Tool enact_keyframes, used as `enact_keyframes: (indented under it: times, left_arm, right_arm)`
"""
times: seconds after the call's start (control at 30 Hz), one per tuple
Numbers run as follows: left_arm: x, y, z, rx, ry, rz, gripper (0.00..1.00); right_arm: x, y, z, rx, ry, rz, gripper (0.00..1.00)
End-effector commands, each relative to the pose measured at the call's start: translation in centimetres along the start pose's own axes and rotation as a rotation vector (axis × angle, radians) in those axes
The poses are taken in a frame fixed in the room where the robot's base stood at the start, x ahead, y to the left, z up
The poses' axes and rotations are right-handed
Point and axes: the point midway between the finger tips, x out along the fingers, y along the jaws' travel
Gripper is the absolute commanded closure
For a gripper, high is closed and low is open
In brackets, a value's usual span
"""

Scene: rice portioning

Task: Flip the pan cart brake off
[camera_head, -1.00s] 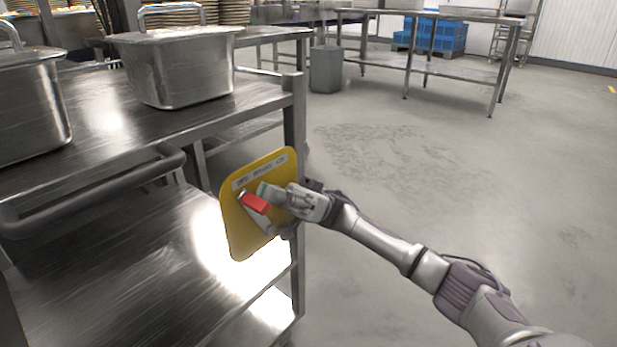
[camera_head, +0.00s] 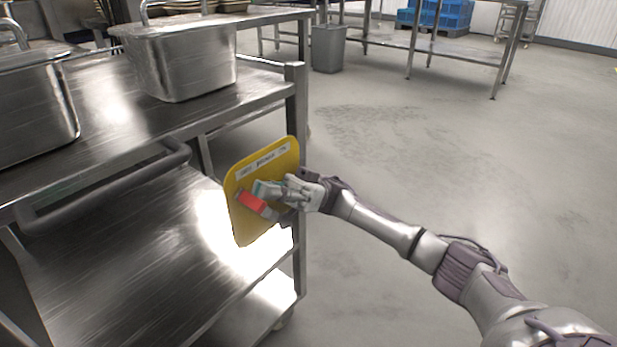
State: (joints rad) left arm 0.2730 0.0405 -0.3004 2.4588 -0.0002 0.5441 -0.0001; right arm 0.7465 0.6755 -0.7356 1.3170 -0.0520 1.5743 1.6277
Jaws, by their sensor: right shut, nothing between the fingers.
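The pan cart (camera_head: 120,262) is a steel two-shelf cart at the left. A yellow brake plate (camera_head: 250,229) with a white label strip is fixed at its right corner post. The red brake lever (camera_head: 250,202) sits on the plate, tilted down to the right. My right gripper (camera_head: 262,190) is shut and empty in front of the plate, with its fingertips beside the upper part of the red lever. I cannot tell whether they touch it. My left gripper is not in view.
A grey bin (camera_head: 327,48), a steel table (camera_head: 460,50) and blue crates (camera_head: 440,14) are behind. The floor at the right is clear.

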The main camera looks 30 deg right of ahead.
Motion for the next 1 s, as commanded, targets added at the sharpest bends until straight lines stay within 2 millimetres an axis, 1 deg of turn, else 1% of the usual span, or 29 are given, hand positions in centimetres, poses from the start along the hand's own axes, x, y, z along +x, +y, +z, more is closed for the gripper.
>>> enact_keyframes:
  times: [0.07,0.17,0.4,0.53,0.7,1.0]
  left_arm:
    - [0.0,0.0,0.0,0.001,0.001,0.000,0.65]
    - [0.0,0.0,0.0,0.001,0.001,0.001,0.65]
    - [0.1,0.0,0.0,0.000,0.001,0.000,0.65]
    - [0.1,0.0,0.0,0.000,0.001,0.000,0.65]
    - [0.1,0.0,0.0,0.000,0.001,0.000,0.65]
    - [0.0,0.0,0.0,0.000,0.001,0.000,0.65]
  right_arm:
    - [-0.3,0.0,0.0,0.000,0.000,0.001,1.00]
    - [-1.5,0.1,0.0,0.000,0.000,0.003,1.00]
    - [-5.5,0.1,0.0,0.000,0.000,0.004,1.00]
    - [-6.8,0.1,0.0,0.000,0.000,0.002,1.00]
    - [-7.5,0.0,0.0,0.000,0.000,0.000,1.00]
    - [-7.5,0.0,0.0,0.000,0.000,0.000,1.00]
